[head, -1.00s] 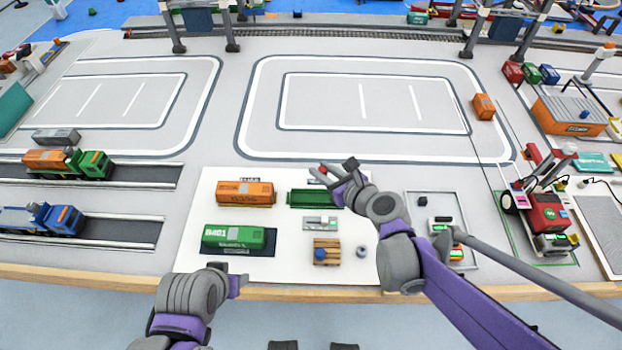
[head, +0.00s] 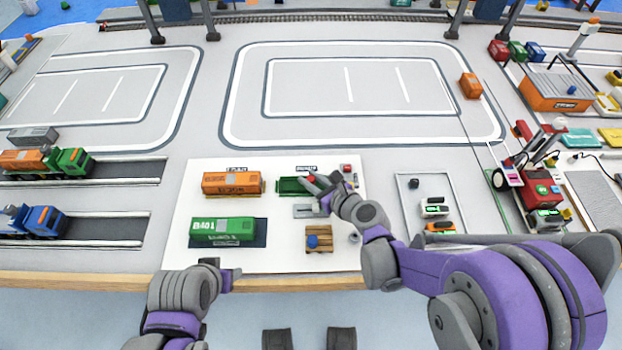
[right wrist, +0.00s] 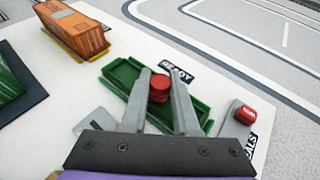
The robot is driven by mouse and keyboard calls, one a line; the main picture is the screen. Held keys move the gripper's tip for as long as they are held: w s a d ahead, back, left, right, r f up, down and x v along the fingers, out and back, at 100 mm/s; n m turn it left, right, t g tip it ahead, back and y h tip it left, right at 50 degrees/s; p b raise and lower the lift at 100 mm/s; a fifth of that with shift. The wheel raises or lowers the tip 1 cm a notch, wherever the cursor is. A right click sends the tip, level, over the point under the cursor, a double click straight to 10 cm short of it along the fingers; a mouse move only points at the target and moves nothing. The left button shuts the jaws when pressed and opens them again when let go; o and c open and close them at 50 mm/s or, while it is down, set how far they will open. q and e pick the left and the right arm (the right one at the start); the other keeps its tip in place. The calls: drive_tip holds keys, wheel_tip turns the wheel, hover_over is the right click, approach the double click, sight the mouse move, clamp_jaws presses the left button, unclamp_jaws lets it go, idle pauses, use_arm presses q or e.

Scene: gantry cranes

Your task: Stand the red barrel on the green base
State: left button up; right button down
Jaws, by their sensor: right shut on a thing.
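The red barrel (right wrist: 159,86) is between the two fingers of my right gripper (right wrist: 162,98), which is shut on it. It appears upright, over the green base (right wrist: 120,77), a shallow tray by the READY label. I cannot tell whether the barrel touches the tray floor. In the head view my right gripper (head: 318,187) is at the right end of the green base (head: 291,186) and covers part of it; a bit of the red barrel (head: 311,179) shows. My left gripper (head: 228,275) is low at the front edge of the white board, away from these things; its fingers are unclear.
The white board (head: 180,245) also holds an orange container (head: 232,184), a green container (head: 222,229), a wooden pallet (head: 319,240) with a blue item, and a small red block (head: 346,168) behind my right gripper. A grey-framed tray (head: 405,190) lies to the right.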

use_arm(q)
drive_tip(key=shift+f, duration=0.15)
use_arm(e)
drive_tip(key=shift+f, duration=0.15)
drive_tip(key=c, duration=0.7)
unclamp_jaws()
use_arm(q)
drive_tip(key=shift+r, duration=0.25)
use_arm(e)
drive_tip(key=shift+r, duration=0.25)
use_arm(q)
drive_tip(key=shift+r+p, duration=0.7)
use_arm(e)
drive_tip(key=v, duration=1.2)
use_arm(q)
drive_tip(key=shift+w, duration=0.1)
